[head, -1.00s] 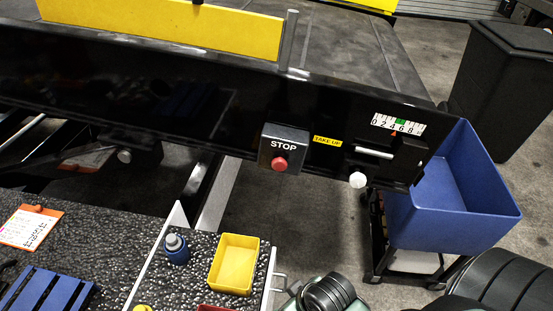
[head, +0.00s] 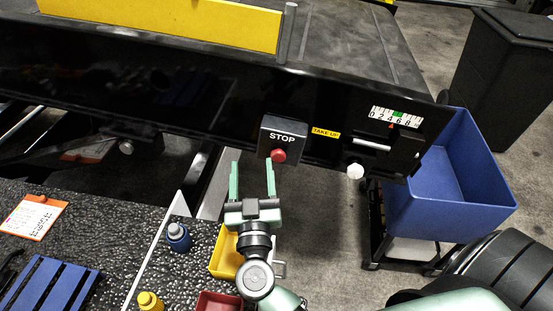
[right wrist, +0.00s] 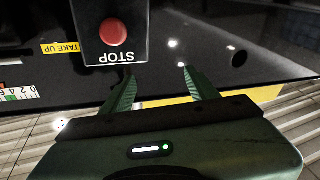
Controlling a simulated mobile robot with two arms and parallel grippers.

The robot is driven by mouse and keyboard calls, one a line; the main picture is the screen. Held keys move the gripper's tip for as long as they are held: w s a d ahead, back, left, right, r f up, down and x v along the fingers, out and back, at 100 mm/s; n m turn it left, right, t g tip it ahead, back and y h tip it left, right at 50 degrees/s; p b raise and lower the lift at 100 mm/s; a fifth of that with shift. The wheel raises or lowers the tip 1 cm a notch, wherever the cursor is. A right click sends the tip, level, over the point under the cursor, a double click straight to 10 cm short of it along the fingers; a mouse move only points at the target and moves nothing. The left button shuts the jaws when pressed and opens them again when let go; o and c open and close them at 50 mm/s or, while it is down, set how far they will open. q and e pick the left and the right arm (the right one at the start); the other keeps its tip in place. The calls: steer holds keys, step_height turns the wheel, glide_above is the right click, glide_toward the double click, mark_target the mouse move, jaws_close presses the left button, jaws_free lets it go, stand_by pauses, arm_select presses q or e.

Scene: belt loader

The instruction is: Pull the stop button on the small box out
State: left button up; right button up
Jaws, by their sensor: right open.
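The small dark stop box (head: 283,135) is fixed to the black side of the belt loader and carries the word STOP. Its round red button (head: 278,156) sits on the lower part of the face. In the right wrist view the box (right wrist: 127,50) appears upside down, with the red button (right wrist: 113,32) near the top. My right gripper (head: 252,166) is open and empty, its two green fingers pointing up the picture, just left of and below the button, apart from it. In the right wrist view the open fingertips (right wrist: 158,75) are beside the box. My left gripper is out of view.
A blue bin (head: 440,205) stands at right. Below are a yellow tray (head: 222,262), blue bottle (head: 178,237) and red tray (head: 215,303) on a dark surface.

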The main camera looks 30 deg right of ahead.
mark_target(278, 158)
steer(key=w+d+f+g+h+b, duration=0.1)
steer(key=d, duration=0.1)
steer(key=w+d+f+m+g+h+b, duration=0.1)
steer(key=d+f+g, duration=0.1)
steer(key=d, duration=0.1)
steer(key=w+d+f+m+g+h+b, duration=0.1)
steer(key=d, duration=0.1)
steer(key=shift+w+d+f+g, duration=0.2)
steer(key=shift+d+f+g, duration=0.1)
steer(key=shift+d+f, duration=0.1)
steer(key=shift+w+d+r, duration=0.15)
steer(key=shift+w+d, duration=0.15)
steer(key=shift+w, duration=0.05)
steer(key=shift+c, duration=0.2)
